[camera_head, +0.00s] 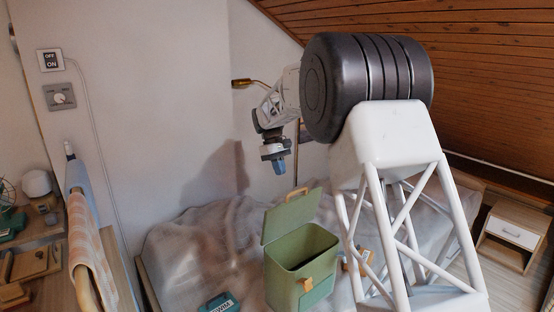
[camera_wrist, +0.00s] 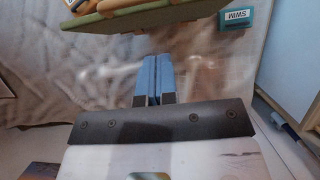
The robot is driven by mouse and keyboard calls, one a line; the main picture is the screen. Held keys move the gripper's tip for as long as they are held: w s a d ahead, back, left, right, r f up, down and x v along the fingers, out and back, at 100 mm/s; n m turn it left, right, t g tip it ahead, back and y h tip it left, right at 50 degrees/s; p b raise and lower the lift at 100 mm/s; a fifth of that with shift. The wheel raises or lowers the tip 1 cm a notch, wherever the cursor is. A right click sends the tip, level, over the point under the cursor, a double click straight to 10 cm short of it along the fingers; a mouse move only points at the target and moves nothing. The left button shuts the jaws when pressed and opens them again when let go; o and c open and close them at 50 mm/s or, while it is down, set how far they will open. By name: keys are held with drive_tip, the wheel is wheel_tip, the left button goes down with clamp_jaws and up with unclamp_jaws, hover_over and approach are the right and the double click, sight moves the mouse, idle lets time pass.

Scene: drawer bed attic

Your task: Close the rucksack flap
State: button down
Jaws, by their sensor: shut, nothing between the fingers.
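The green rucksack (camera_head: 289,284) stands upright on the bed, its top open. Its flap (camera_head: 291,217) is raised and leans back, with a tan handle on its upper edge. A tan clasp (camera_head: 307,284) shows on the front. My gripper (camera_head: 279,170) is above and behind the raised flap, apart from it, pointing down. Its blue fingers are together and empty, and they also show in the wrist view (camera_wrist: 153,78). A green edge of the rucksack (camera_wrist: 140,14) crosses the top of the wrist view.
The bed (camera_head: 190,252) has a rumpled cover. A teal SWIM item (camera_head: 219,304) lies left of the rucksack and also shows in the wrist view (camera_wrist: 246,16). A brass wall lamp (camera_head: 242,83) is near my arm. A desk (camera_head: 30,262) stands at left.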

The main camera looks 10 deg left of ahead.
sight(292, 200)
drive_tip(key=shift+s+d+f, duration=0.85)
drive_tip(key=shift+d+f, duration=0.05)
drive_tip(key=shift+f, duration=0.2)
drive_tip(key=shift+s+d+f, duration=0.8)
drive_tip(key=shift+d+f, duration=0.1)
drive_tip(key=shift+f, duration=0.15)
drive_tip(key=shift+d, duration=0.1)
drive_tip(key=shift+s+d+f+t+y, duration=3.35)
drive_tip(key=shift+s+d+f, duration=1.1)
drive_tip(key=shift+s+d, duration=0.95)
drive_tip(key=s+d+f, duration=0.2)
drive_tip(key=d+f, duration=0.1)
drive_tip(key=f, duration=0.8)
drive_tip(key=shift+s+d+f, duration=0.2)
drive_tip(key=shift+d+f, duration=0.05)
drive_tip(key=shift+f, duration=0.05)
